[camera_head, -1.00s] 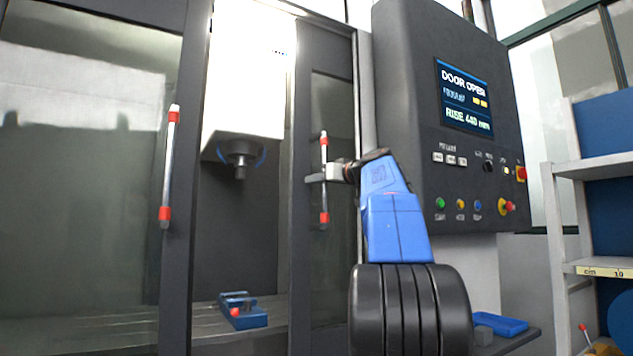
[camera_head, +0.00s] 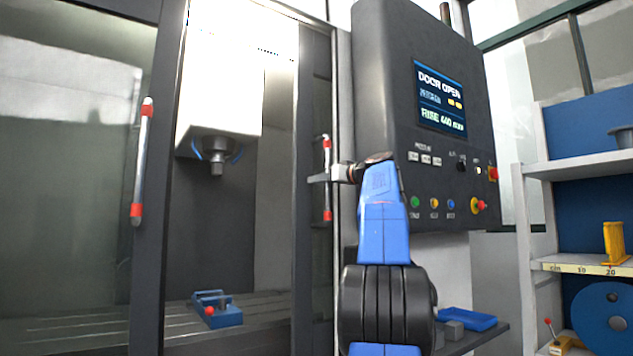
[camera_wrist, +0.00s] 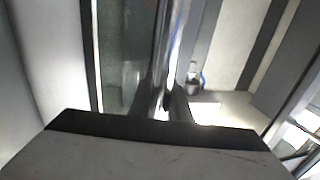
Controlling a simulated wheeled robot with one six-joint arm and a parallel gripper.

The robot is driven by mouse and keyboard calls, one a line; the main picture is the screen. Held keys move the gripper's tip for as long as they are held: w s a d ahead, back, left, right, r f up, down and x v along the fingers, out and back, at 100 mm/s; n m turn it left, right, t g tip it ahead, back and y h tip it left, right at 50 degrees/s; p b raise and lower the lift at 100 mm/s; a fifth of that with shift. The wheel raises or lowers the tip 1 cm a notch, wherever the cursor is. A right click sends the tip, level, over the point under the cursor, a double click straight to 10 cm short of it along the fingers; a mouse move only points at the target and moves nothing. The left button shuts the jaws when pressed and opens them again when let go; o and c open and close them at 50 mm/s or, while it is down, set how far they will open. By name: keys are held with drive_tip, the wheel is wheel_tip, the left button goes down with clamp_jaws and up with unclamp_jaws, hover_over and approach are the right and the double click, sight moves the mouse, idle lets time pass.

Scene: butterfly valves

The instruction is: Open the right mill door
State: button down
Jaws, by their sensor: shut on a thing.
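The right mill door (camera_head: 318,110) is a dark-framed glass panel slid far to the right, close to the control panel. My gripper (camera_head: 326,177) reaches in from the right and is shut on the handle at mid height. In the wrist view the silver bar (camera_wrist: 166,60) runs upright between the fingers, whose tips show dark at its sides. The left mill door (camera_head: 70,180) has its own red-ended handle (camera_head: 142,162). Between the doors a wide gap shows the spindle (camera_head: 215,158).
The control panel (camera_head: 430,120) reads DOOR OPEN and stands right beside my arm. A blue vise (camera_head: 217,310) sits on the mill table in the gap. A blue tray (camera_head: 467,319) lies low right. Shelves (camera_head: 585,167) stand at the far right.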

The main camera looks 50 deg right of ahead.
drive_tip(key=c, duration=1.6)
unclamp_jaws()
drive_tip(key=shift+c, duration=0.2)
drive_tip(key=s, duration=1.7)
drive_tip(key=shift+s+a, duration=0.2)
drive_tip(key=shift+a, duration=0.15)
